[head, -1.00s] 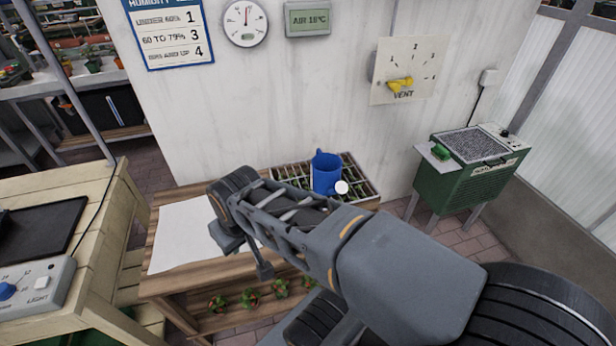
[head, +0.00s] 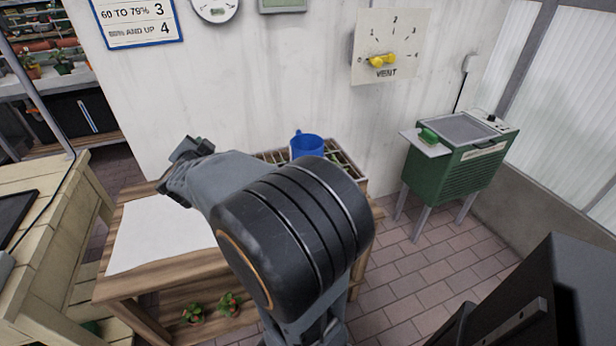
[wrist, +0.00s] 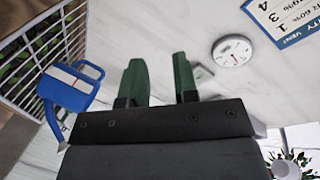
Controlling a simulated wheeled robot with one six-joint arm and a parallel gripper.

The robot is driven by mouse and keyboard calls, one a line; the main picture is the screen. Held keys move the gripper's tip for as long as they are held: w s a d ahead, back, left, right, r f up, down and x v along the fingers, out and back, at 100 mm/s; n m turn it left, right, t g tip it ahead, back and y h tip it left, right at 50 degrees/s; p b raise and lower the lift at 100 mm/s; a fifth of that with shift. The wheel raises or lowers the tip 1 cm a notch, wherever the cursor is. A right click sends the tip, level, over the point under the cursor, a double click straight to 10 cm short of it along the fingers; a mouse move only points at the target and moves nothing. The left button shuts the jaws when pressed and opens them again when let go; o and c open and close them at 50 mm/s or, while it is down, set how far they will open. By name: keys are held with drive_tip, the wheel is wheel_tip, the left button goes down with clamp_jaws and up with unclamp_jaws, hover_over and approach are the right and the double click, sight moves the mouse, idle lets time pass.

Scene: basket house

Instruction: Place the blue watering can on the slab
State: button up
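The blue watering can (head: 306,146) stands upright on a seedling tray (head: 347,172) at the back of a wooden bench; my arm hides its lower part. In the wrist view the can (wrist: 66,92) is at the left, apart from my fingers. My gripper (wrist: 160,80) shows two dark green fingers, apart and with nothing between them. In the head view my arm's end is left of the can, over the bench. A flat white sheet-like surface (head: 160,234) lies on the bench's left part; I cannot tell if it is the slab.
The wall behind the bench carries a vent dial (head: 391,47) and a round gauge (head: 216,6). A green cabinet (head: 458,165) on legs stands at the right. A pale wooden table (head: 60,205) is at the left. Brick floor (head: 445,275) is open at the right.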

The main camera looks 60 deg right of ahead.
drive_tip(key=s+d+f+m+g+h+b, duration=0.1)
drive_tip(key=s+d+f+m+g+b, duration=0.1)
drive_tip(key=s+d+f+m+g, duration=0.2)
drive_tip(key=s+d+f+m+g+h+b, duration=0.1)
drive_tip(key=s+d+f+m+g+b, duration=0.2)
drive_tip(key=s+d+g, duration=0.4)
drive_tip(key=s+d+f+m+g+h+b, duration=0.1)
drive_tip(key=s+d+f+m+g+b, duration=0.1)
drive_tip(key=s+d+f+m+g, duration=0.3)
drive_tip(key=shift+s+d+f+m+g, duration=0.15)
drive_tip(key=shift+s+f+m+g, duration=0.25)
drive_tip(key=shift+s+m+g, duration=0.3)
drive_tip(key=shift+r+b+x, duration=0.15)
drive_tip(key=shift+b+x, duration=0.45)
drive_tip(key=shift+x, duration=0.95)
drive_tip(key=shift+r+b+x, duration=0.15)
drive_tip(key=shift+b+x, duration=0.4)
drive_tip(key=shift+x, duration=1)
drive_tip(key=shift+s, duration=0.1)
drive_tip(key=shift+c, duration=0.2)
clamp_jaws()
